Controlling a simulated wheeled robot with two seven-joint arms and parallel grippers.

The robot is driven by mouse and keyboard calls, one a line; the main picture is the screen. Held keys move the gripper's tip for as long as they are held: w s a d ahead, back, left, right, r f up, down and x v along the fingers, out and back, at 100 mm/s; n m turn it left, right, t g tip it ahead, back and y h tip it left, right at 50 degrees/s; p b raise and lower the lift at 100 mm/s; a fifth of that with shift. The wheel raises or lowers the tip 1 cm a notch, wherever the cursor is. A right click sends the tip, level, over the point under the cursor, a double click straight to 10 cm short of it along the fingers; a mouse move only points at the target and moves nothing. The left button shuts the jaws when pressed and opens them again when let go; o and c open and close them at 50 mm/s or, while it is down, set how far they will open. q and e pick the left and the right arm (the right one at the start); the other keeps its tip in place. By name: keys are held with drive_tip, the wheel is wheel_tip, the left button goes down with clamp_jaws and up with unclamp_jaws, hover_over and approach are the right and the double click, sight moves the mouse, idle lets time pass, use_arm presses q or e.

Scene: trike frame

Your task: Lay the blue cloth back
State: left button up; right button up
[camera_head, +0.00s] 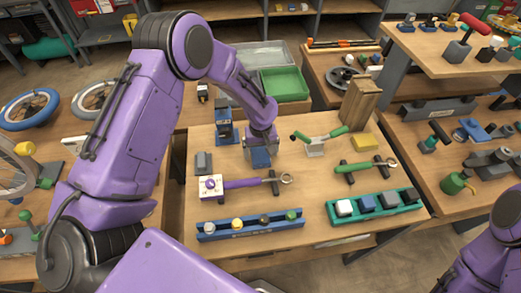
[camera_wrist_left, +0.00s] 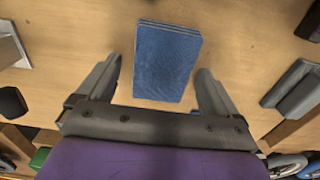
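The blue cloth (camera_wrist_left: 166,62) is a folded, flat rectangle on the wooden tabletop in the left wrist view. In the left wrist view my left gripper (camera_wrist_left: 161,85) is open, with one finger to each side of the cloth's near end and visible gaps between. It does not hold the cloth. My right arm (camera_head: 495,250) shows only in part at the lower right of the head view, and its gripper is out of view.
A blue stand (camera_head: 226,126) is close left of my left gripper. A wooden block (camera_head: 359,102) stands at the back right. Bare wood lies between them.

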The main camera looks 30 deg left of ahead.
sight(261, 153)
use_arm(q)
drive_tip(key=shift+r, duration=0.35)
wheel_tip(261, 153, up, 12)
drive_tip(key=b, duration=0.2)
